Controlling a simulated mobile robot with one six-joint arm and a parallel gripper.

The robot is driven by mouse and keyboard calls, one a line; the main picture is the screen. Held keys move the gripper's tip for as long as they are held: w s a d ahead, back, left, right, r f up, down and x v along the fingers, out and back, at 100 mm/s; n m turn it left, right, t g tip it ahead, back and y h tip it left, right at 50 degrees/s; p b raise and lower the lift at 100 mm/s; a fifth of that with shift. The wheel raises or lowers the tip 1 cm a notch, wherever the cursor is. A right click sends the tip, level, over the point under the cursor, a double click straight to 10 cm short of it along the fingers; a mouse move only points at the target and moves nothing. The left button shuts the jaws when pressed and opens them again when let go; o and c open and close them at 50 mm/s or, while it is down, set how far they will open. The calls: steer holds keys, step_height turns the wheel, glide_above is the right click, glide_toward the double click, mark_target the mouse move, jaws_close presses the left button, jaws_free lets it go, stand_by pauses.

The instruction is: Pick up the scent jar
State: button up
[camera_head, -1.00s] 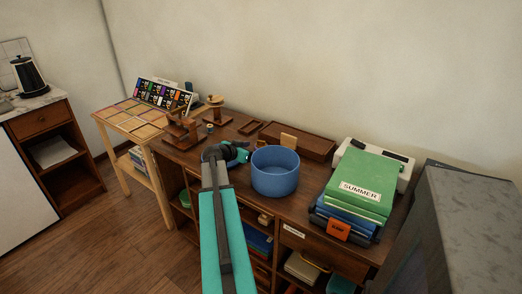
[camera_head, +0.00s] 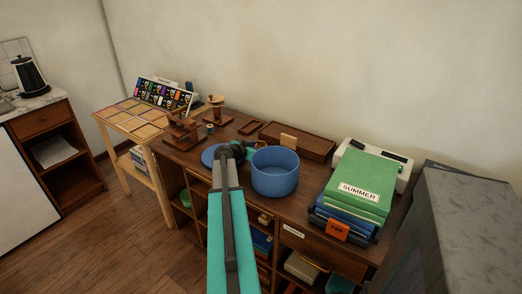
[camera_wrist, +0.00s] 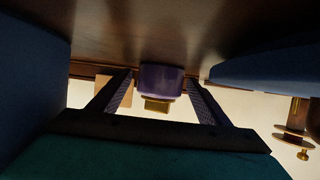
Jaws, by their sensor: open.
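The scent jar (camera_wrist: 160,80) looks like a small purple jar with a gold lid, shown upside down in the wrist view against the brown cabinet top. My gripper (camera_wrist: 160,84) is open, with one dark finger on each side of the jar. I cannot tell whether either finger touches it. In the head view my gripper (camera_head: 252,151) is low over the cabinet top, just left of the blue bowl (camera_head: 275,178). The jar cannot be made out there; my arm and the bowl block that spot.
A flat blue round piece (camera_head: 211,155) lies left of my gripper. A wooden stand (camera_head: 184,131) and a shallow wooden tray (camera_head: 297,142) are farther back. A green SUMMER box (camera_head: 362,185) is stacked at right. The blue bowl's wall is close beside my gripper.

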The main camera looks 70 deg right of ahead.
steer(key=shift+c, duration=0.3)
steer(key=c, duration=1.3)
steer(key=shift+r, duration=0.15)
steer(key=shift+r+b, duration=0.45)
steer(key=shift+r, duration=4.45)
